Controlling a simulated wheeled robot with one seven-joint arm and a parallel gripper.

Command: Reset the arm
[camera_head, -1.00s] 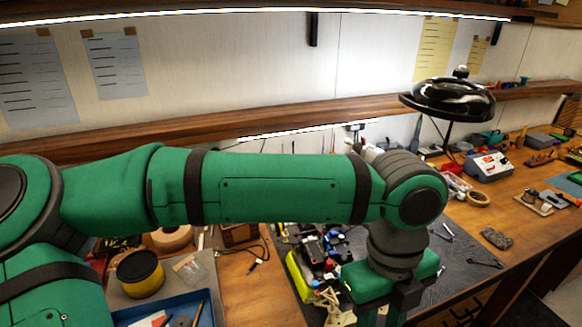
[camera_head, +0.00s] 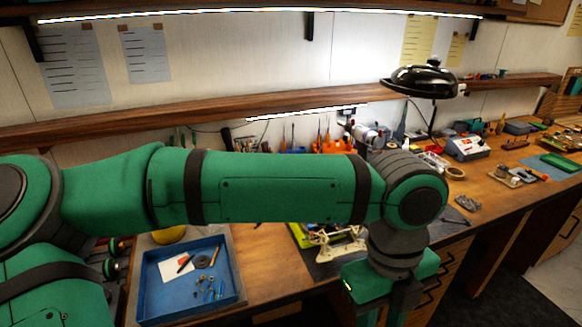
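My green arm reaches across the picture from the left and bends down at the dark wrist joint. My gripper (camera_head: 392,300) is at the bottom edge, past the bench's front edge. Its fingertips are out of the picture, so I cannot tell whether it is open or shut. No held object shows.
The wooden workbench (camera_head: 268,262) runs along the wall. A blue tray (camera_head: 160,312) with small tools stands at its front left. A pale and yellow-green item (camera_head: 336,240) is partly hidden behind my arm. A black lamp (camera_head: 420,80) hangs at the right. Dark floor (camera_head: 495,290) lies front right.

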